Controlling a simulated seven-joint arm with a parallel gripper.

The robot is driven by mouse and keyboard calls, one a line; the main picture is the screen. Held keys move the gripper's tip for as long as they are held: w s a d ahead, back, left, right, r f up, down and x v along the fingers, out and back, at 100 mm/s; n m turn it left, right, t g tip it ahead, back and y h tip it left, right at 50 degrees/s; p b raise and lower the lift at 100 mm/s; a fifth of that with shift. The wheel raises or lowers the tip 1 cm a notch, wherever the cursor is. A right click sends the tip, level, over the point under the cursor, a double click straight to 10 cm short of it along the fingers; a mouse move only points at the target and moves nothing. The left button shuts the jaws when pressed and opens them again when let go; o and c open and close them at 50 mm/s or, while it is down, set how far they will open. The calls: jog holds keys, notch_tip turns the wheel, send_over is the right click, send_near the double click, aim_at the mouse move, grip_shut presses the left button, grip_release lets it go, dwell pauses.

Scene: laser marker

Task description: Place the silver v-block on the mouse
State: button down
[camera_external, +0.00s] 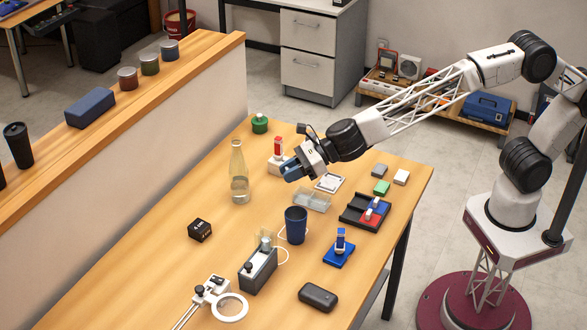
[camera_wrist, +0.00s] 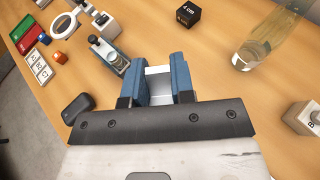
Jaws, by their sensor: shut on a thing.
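My gripper (camera_external: 290,172) has blue fingers and is raised above the table in the external view. In the wrist view the gripper (camera_wrist: 160,72) is shut on a pale silver-grey block, the v-block (camera_wrist: 158,86), which sits between the two fingers. Its groove cannot be made out, and it is not clearly visible in the external view. The mouse (camera_external: 318,297) is a dark rounded object lying near the table's front right edge. It also shows left of the fingers in the wrist view (camera_wrist: 75,107). My gripper is well apart from it, farther back.
Between gripper and mouse stand a dark blue cup (camera_external: 296,226) and a blue block with an upright piece (camera_external: 340,246). A grey device (camera_external: 258,268) and a magnifier (camera_external: 230,306) lie left of the mouse. A tall glass bottle (camera_external: 239,175) stands left of my gripper.

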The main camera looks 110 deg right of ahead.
jog(key=shift+s+a+f, duration=0.1)
jog(key=shift+s+a, duration=0.25)
jog(key=shift+a, duration=0.3)
jog(key=shift+w+a, duration=0.1)
jog(key=shift+a, duration=0.1)
jog(key=w+a+f+n+g+y, duration=0.2)
jog(key=a+n+y, duration=0.4)
jog(key=a, duration=0.6)
jog(key=w+a+f+n+g+y, duration=0.1)
jog(key=a+f+n+g+y, duration=0.3)
jog(key=a, duration=0.9)
jog(key=shift+w+n+g+y, duration=0.4)
jog(key=shift+n+g+y, duration=0.6)
jog(key=shift+n+g, duration=0.45)
jog(key=shift+a+f, duration=0.1)
jog(key=shift+f, duration=0.05)
send_over(307, 293)
jog(key=shift+f, duration=3.05)
